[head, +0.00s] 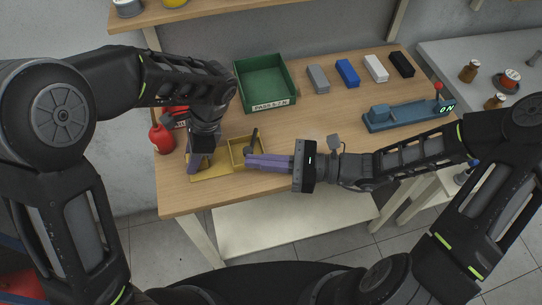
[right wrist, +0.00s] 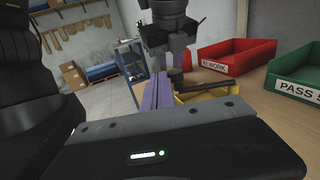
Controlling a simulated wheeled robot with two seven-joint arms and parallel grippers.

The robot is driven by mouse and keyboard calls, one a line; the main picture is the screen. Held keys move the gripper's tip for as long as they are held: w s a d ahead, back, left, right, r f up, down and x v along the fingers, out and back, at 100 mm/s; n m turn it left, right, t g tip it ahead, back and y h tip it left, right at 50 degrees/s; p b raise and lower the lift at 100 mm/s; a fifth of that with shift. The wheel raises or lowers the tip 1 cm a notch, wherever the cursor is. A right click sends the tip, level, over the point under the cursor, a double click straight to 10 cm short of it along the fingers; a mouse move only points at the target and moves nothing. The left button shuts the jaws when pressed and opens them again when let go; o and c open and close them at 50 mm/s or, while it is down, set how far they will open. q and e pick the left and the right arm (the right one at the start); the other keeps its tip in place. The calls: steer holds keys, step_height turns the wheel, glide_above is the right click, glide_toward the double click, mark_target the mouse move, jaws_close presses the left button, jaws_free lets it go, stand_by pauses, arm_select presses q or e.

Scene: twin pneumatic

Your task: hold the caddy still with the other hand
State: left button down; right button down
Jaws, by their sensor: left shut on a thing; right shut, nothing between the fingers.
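The yellow caddy (head: 236,151) sits near the front left of the wooden workbench, with an open compartment on its right part. A dark handle-like piece (head: 254,138) stands up at it, also in the right wrist view (right wrist: 217,86). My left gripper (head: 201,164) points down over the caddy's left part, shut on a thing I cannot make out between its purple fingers. My right gripper (head: 248,160) lies nearly level, shut and empty, with its fingertips at the caddy's right front side. Whether they touch it is hard to tell. The right wrist view shows part of the yellow caddy (right wrist: 192,97).
A green bin (head: 262,84) marked PASS stands behind the caddy. A red bin (right wrist: 236,58) and a red bottle-like object (head: 161,138) are at the left. Grey, blue, white and black blocks (head: 347,72) line the back, with a blue-grey device (head: 405,114) at right.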

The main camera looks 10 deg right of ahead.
steer(key=shift+x, duration=1.35)
steer(key=shift+s, duration=0.15)
stand_by(0.3)
steer(key=s+d, duration=0.9)
steer(key=d, duration=0.1)
steer(key=shift+s+d, duration=0.15)
steer(key=shift+s, duration=0.05)
steer(key=shift+n+g, duration=0.7)
steer(key=shift+g, duration=0.1)
steer(key=w+d, duration=0.2)
steer(key=w, duration=0.1)
steer(key=w+d, duration=0.6)
steer(key=w, duration=0.1)
steer(key=shift+w+d+f, duration=0.1)
steer(key=shift+d, duration=0.1)
